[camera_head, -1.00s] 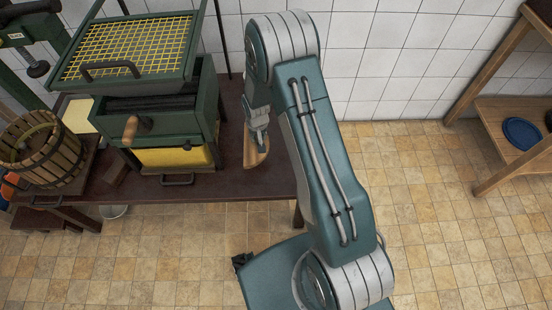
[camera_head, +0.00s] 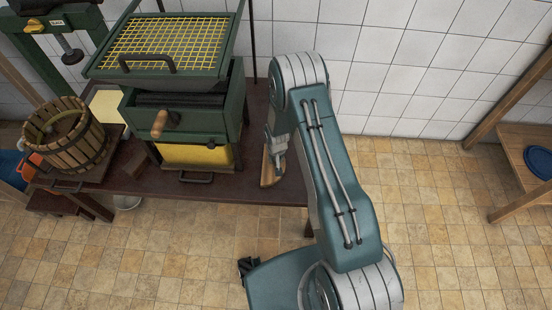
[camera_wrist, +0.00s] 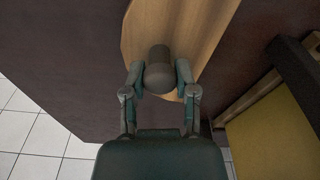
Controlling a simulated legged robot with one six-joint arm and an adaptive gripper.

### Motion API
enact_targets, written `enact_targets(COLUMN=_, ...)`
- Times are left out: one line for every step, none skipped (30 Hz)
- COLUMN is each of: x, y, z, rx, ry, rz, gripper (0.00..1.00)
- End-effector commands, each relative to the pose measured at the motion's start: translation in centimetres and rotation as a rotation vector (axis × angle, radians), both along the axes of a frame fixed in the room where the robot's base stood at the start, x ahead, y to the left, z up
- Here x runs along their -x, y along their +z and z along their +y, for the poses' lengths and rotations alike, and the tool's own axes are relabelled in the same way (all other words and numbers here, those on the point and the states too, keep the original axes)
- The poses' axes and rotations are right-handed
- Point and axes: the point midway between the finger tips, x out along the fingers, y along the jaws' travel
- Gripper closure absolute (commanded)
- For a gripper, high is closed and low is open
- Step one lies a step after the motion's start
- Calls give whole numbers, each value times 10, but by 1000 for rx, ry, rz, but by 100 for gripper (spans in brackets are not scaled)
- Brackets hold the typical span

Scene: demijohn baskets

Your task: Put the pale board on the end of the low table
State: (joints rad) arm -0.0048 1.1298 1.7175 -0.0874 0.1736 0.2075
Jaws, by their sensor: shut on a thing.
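The pale board (camera_wrist: 180,30) is light wood with a rounded edge and a dark, stubby knob (camera_wrist: 159,70). In the wrist view my gripper (camera_wrist: 158,80) is shut on this knob, one finger on each side. In the head view my gripper (camera_head: 277,148) and the board (camera_head: 267,171), seen nearly edge-on, are over the right end of the dark low table (camera_head: 225,188). I cannot tell whether the board touches the table top. My arm hides part of the table's right end.
A green crusher (camera_head: 185,120) with a yellow grid stands left of the board. A slatted basket (camera_head: 68,135) and a small dark block (camera_head: 134,160) are farther left. A wooden shelf (camera_head: 520,165) with a blue plate (camera_head: 540,161) stands far right.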

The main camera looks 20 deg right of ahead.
Motion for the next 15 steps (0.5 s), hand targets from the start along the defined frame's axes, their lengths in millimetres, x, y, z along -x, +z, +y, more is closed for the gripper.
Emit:
enact_targets(x=0, y=0, z=-1, rx=0, ry=-2, rz=0, gripper=49)
enact_targets(x=0, y=0, z=-1, rx=0, ry=-2, rz=0, gripper=36)
enact_targets(x=0, y=0, z=-2, rx=-1, ry=-3, rz=0, gripper=28)
enact_targets(x=0, y=0, z=-2, rx=-2, ry=-4, rz=0, gripper=28)
enact_targets(x=0, y=0, z=-2, rx=-2, ry=-4, rz=0, gripper=28)
enact_targets(x=0, y=0, z=-2, rx=-2, ry=-3, rz=0, gripper=28)
enact_targets(x=0, y=0, z=-2, rx=-2, ry=-3, rz=0, gripper=28)
enact_targets(x=0, y=0, z=-2, rx=-2, ry=-3, rz=0, gripper=28)
enact_targets(x=0, y=0, z=-2, rx=-1, ry=-3, rz=0, gripper=28)
enact_targets(x=0, y=0, z=-1, rx=-1, ry=-3, rz=0, gripper=28)
enact_targets(x=0, y=0, z=-1, rx=0, ry=-2, rz=0, gripper=28)
enact_targets(x=0, y=0, z=-1, rx=0, ry=-1, rz=0, gripper=28)
enact_targets(x=0, y=0, z=-1, rx=0, ry=-1, rz=0, gripper=28)
enact_targets(x=0, y=1, z=-1, rx=0, ry=-1, rz=0, gripper=28)
enact_targets(x=0, y=2, z=-1, rx=0, ry=-1, rz=-1, gripper=28)
